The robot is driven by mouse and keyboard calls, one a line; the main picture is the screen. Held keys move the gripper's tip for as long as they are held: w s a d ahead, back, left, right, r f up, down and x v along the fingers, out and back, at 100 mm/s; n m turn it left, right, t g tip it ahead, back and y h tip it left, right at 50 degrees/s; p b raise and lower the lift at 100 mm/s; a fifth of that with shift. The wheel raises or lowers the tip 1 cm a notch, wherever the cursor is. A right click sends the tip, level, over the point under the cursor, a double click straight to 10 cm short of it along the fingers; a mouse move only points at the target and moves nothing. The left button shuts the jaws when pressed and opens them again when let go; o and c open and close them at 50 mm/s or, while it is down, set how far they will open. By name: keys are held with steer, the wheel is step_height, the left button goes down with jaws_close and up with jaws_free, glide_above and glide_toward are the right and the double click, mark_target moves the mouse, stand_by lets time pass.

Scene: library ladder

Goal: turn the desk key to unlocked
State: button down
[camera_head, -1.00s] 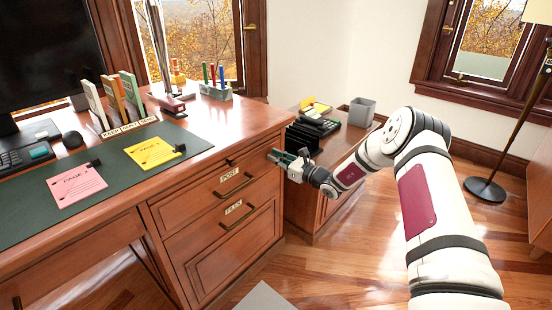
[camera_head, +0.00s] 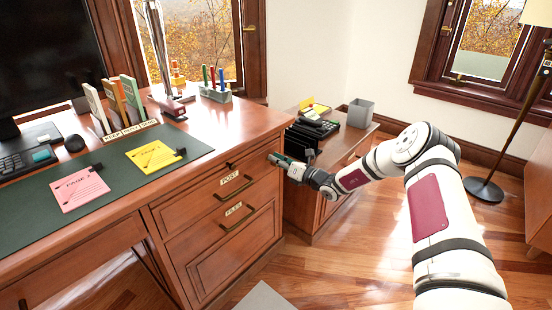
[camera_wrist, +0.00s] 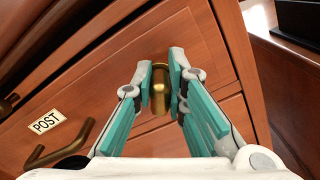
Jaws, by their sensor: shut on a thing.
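The brass desk key (camera_wrist: 159,108) shows in the wrist view on the wooden front of the desk, right of the POST label (camera_wrist: 46,122). My gripper (camera_wrist: 160,86) has its teal-padded fingers on both sides of the key and is shut on it. The key's visible part looks upright in that view, along the fingers; the pads hide part of its sides. I cannot tell its lock state. In the head view my gripper (camera_head: 274,158) is at the right end of the desk's top drawer front, and the key is too small to make out.
The POST drawer's handle (camera_head: 235,188) projects left of my gripper. The desk top (camera_head: 235,128) overhangs above. A low cabinet (camera_head: 355,142) with a grey bin (camera_head: 360,113) and black trays stands behind. The floor to the right is mostly clear up to a lamp base (camera_head: 484,190).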

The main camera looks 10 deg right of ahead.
steer(key=m, duration=0.5)
steer(key=shift+f+m+p, duration=0.15)
steer(key=shift+m+p, duration=0.15)
steer(key=shift+p, duration=0.1)
steer(key=m, duration=0.4)
steer(key=shift+w+f+m, duration=0.1)
steer(key=shift+f+m, duration=0.05)
steer(key=shift+m, duration=0.15)
steer(key=shift+a, duration=0.1)
steer(key=c, duration=1.6)
jaws_free()
steer(key=shift+s+d, duration=0.2)
steer(key=shift+d, duration=0.15)
steer(key=v, duration=1.1)
steer(key=shift+s, duration=0.2)
